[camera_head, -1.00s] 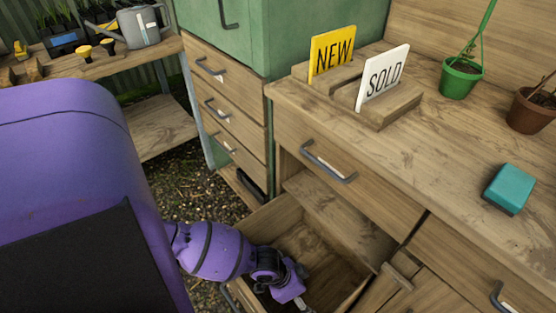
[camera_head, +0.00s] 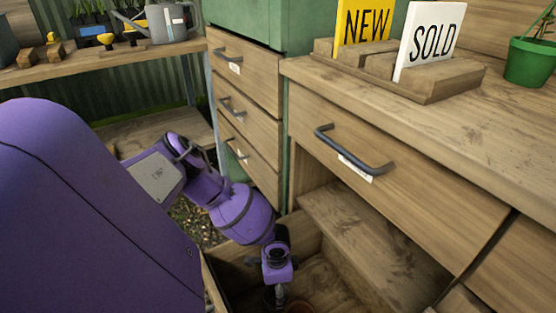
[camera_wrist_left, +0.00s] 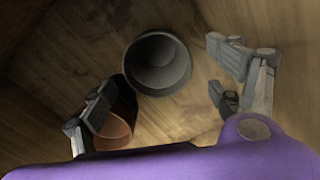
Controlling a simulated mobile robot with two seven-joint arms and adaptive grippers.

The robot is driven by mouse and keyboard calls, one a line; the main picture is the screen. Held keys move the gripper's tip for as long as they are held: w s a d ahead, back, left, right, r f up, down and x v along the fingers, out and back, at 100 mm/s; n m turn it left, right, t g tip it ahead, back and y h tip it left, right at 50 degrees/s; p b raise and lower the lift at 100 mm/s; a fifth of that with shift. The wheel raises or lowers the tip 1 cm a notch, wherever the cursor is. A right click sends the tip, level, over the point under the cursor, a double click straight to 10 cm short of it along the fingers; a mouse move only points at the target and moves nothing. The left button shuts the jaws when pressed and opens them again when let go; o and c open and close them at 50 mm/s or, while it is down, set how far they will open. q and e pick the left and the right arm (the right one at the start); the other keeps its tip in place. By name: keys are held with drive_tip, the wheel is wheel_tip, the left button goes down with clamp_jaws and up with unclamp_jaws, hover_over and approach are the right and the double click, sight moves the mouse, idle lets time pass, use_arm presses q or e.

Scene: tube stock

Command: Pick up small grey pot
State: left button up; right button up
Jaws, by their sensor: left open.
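The small grey pot (camera_wrist_left: 157,63) shows in the left wrist view, upright with its open mouth facing the camera, on the wooden floor of the open drawer. My left gripper (camera_wrist_left: 166,100) is open, its two fingers apart on either side of the view, with the grey pot ahead between them and not touched. In the head view my left gripper (camera_head: 278,290) reaches down into the open drawer (camera_head: 318,275); its fingertips are hardly visible there. I cannot make out the grey pot in the head view. My right gripper is not in view.
A terracotta pot (camera_wrist_left: 117,125) stands beside the grey pot, partly behind the left-hand finger. Drawer walls close in around the gripper. The counter above holds a wooden sign holder (camera_head: 400,75) with NEW and SOLD cards and a green pot (camera_head: 530,62).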

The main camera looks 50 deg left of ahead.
use_arm(q)
drive_tip(key=f+b, duration=0.1)
drive_tip(key=f, duration=0.1)
drive_tip(key=f+b, duration=0.1)
drive_tip(key=f, duration=0.1)
drive_tip(key=shift+s+d+f, duration=0.2)
drive_tip(key=shift+f, duration=0.15)
drive_tip(key=shift+r, duration=0.1)
drive_tip(key=c, duration=1.2)
